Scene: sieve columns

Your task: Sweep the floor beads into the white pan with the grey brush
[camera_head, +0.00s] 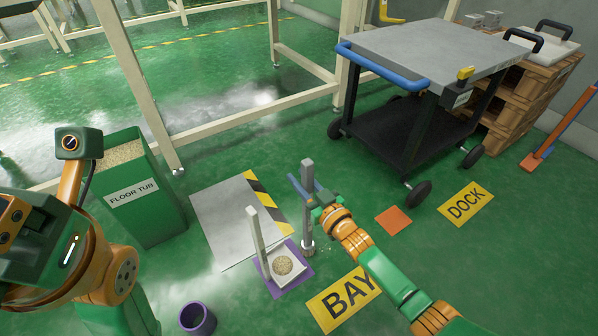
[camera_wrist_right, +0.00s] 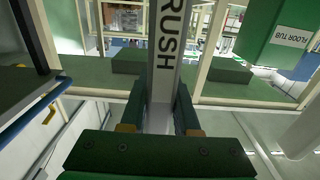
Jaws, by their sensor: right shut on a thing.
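The white pan (camera_head: 296,270) lies on a purple mat (camera_head: 297,284), with its tall pale handle (camera_head: 257,232) upright. A round heap of beige beads (camera_head: 283,265) is in the pan. My right gripper (camera_head: 321,208) is shut on the upright grey brush (camera_head: 307,178). The brush's pale bristle end (camera_head: 308,247) is at or close to the floor, just right of the pan. A few tiny specks, perhaps beads, show on the floor beside it. In the right wrist view, the grey handle (camera_wrist_right: 163,80), lettered "RUSH", is between my fingers (camera_wrist_right: 158,118). My left arm shows, but its fingers do not.
A green floor tub (camera_head: 150,205) holding beads stands left. A purple cup (camera_head: 197,318) is at the front. A grey plate (camera_head: 222,222) with a striped edge lies behind the pan. A cart (camera_head: 425,50) stands back right. Flat BAY (camera_head: 340,305) and DOCK (camera_head: 466,205) signs lie right.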

